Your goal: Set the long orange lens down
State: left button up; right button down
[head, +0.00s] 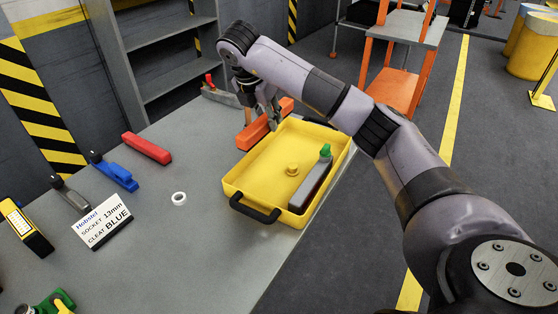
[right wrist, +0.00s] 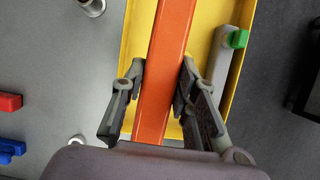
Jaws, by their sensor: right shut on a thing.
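The long orange lens (head: 250,136) is a straight orange bar at the far left corner of the yellow tray. My right gripper (head: 267,113) is shut on it, with one finger on each side; the right wrist view also shows the lens (right wrist: 163,80) between the fingers (right wrist: 160,88). My left gripper is not in view.
The yellow tray (head: 233,192) holds a grey bar with a green knob (head: 313,183) and a small yellow piece (head: 292,170). On the grey table (head: 190,240) lie a red bar (head: 146,148), a blue piece (head: 115,172), a white ring (head: 179,198) and a sign (head: 103,222).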

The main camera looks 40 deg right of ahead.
send_over(272, 168)
jog(key=a, duration=0.1)
jog(key=f, duration=0.6)
jog(key=f+p, duration=0.1)
jog(key=f, duration=0.3)
jog(key=shift+s+a, duration=0.1)
jog(key=shift+s, duration=0.15)
jog(key=shift+f, duration=0.55)
notch_tip(272, 168, down, 4)
jog(key=shift+r, duration=0.1)
jog(key=shift+f, duration=0.25)
jog(key=c, duration=1.2)
grip_release()
jog(key=shift+c, duration=0.2)
